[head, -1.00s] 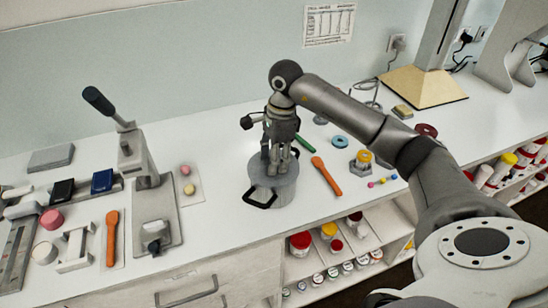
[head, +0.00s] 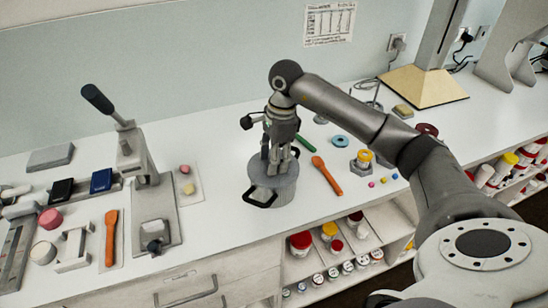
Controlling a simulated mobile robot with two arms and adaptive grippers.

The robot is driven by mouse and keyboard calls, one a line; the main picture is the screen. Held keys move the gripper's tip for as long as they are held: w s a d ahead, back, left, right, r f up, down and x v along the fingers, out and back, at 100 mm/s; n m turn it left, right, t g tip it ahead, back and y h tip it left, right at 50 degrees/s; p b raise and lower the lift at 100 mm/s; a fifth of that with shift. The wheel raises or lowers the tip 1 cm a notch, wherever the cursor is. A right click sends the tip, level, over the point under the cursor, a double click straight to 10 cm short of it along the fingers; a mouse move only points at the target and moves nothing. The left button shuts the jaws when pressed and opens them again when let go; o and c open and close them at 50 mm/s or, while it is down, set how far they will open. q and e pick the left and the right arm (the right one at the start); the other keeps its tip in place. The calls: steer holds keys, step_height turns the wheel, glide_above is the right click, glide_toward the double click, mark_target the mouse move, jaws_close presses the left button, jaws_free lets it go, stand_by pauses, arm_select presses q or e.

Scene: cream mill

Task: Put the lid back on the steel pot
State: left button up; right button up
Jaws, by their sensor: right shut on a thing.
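The steel pot (head: 279,193) stands upright on the white counter, with a black handle at its front. A grey lid (head: 288,175) appears to lie across the pot's top; whether it is fully seated cannot be told from this angle. My right gripper (head: 276,168) points straight down over the pot, its fingers shut at the middle of the lid, probably on a knob that the fingers hide. My left gripper is not in view.
A lever press (head: 148,190) stands to the left. Open shelves (head: 340,250) with jars lie below the front edge.

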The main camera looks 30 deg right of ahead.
steer(key=shift+f+b, duration=0.35)
steer(key=shift+b, duration=0.2)
stand_by(0.8)
steer(key=o, duration=1)
steer(key=o, duration=0.5)
steer(key=shift+r+p, duration=1.4)
steer(key=shift+r, duration=0.9)
